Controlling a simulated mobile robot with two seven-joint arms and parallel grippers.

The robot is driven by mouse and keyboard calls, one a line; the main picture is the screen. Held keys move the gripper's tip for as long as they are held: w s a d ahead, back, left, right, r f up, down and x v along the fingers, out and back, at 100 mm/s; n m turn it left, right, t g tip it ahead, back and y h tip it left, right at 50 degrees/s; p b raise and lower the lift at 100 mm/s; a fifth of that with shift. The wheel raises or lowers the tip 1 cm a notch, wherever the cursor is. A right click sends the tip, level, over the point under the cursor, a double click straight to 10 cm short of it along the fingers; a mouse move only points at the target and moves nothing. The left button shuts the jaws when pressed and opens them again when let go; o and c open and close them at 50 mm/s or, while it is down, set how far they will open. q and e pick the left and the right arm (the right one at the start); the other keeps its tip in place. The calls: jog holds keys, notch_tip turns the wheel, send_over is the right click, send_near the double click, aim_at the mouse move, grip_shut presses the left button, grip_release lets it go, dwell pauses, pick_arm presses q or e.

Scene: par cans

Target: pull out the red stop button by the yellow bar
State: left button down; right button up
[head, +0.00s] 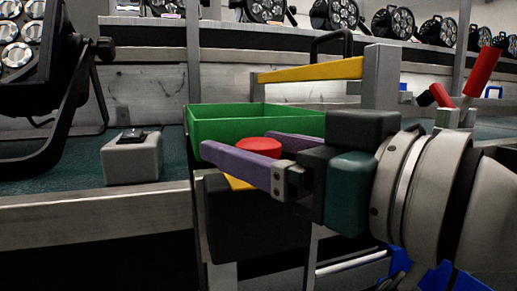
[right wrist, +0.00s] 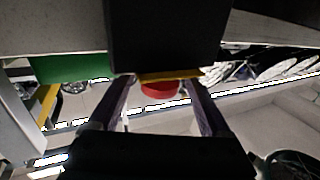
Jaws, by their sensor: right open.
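The red stop button (head: 258,147) is a round red cap over a yellow plate (head: 236,183) on a dark box (head: 255,222). In the right wrist view the red button (right wrist: 160,89) shows between my fingers, below the yellow plate (right wrist: 168,75). My right gripper (head: 240,146) is open, with purple fingers on either side of the button; I cannot tell whether they touch it. The near finger hides part of the button. The yellow bar (head: 310,71) runs level behind, fixed to a grey post (head: 381,78). My left gripper is not in view.
A green bin (head: 230,127) stands just behind the button. A grey switch box (head: 133,160) sits on the bench at left, beside a large par can (head: 28,55). Red-handled levers (head: 482,72) rise at right. More par cans line the back shelf.

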jog(key=shift+c, duration=0.3)
grip_shut()
dwell(0.6)
